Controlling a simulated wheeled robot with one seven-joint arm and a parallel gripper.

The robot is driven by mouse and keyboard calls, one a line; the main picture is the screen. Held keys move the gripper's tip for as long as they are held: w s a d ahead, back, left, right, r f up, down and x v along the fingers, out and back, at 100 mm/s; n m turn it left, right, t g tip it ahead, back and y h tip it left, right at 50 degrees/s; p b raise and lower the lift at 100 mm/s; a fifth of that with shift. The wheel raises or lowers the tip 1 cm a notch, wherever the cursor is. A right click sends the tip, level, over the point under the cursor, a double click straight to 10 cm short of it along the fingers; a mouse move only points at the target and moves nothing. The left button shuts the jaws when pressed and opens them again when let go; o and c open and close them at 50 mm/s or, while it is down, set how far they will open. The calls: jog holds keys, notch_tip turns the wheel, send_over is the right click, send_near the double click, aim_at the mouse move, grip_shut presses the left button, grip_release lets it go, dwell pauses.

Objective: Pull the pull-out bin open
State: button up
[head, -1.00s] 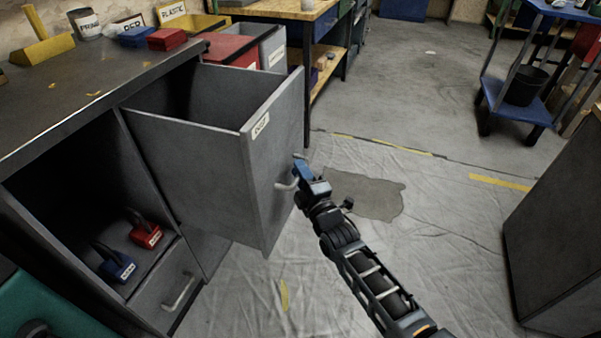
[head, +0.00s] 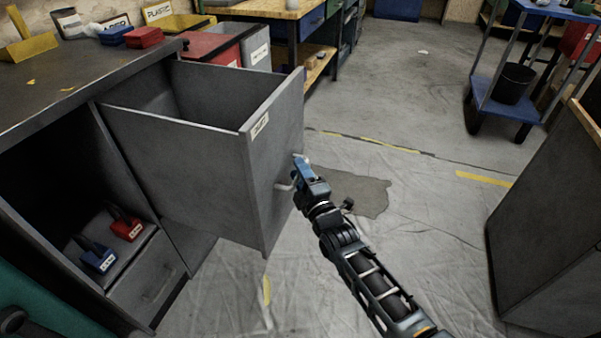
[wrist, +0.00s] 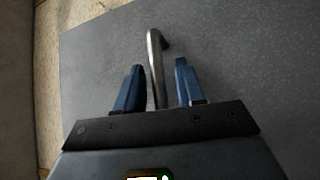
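The pull-out bin (head: 185,165) is a grey box standing well out of the dark grey cabinet, with an empty-looking inside. Its tall front panel (head: 276,175) carries a white label near the top. A metal bar handle (head: 284,187) sits on the panel's outer face and shows in the wrist view (wrist: 155,65). My gripper (head: 299,172) is at this handle. In the wrist view its two blue fingers (wrist: 158,88) stand on either side of the bar, with a visible gap to each, so it looks open around the handle. The bin's inner floor is hidden.
A blue padlock (head: 98,256) and a red padlock (head: 125,225) sit in the open cabinet bay beside the bin. A dark cabinet (head: 545,220) stands at the right. A blue cart (head: 505,105) is farther back. The sheeted floor between is clear.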

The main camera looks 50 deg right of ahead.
jog(key=v, duration=0.7)
jog(key=shift+s+p, duration=0.35)
jog(key=shift+s, duration=0.05)
jog(key=shift+a, duration=0.2)
jog(key=s+a+r+m+g+y, duration=0.1)
jog(key=s+a+r+m+y, duration=0.25)
jog(key=s+a, duration=0.7)
jog(key=s+a+r+m+g+y, duration=0.1)
jog(key=s+a+r+m+y, duration=0.25)
jog(key=s+a, duration=0.65)
jog(key=s+r+m+y, duration=0.2)
jog(key=s+r+m, duration=0.2)
jog(key=s+r, duration=0.55)
notch_tip(320, 180, up, 12)
jog(key=p, duration=1.3)
jog(key=shift+s+d+f+g, duration=0.2)
jog(key=shift+s+d+g, duration=0.05)
jog(key=shift+s+g, duration=0.15)
jog(key=shift+o, duration=0.2)
jog(key=shift+w+f, duration=0.1)
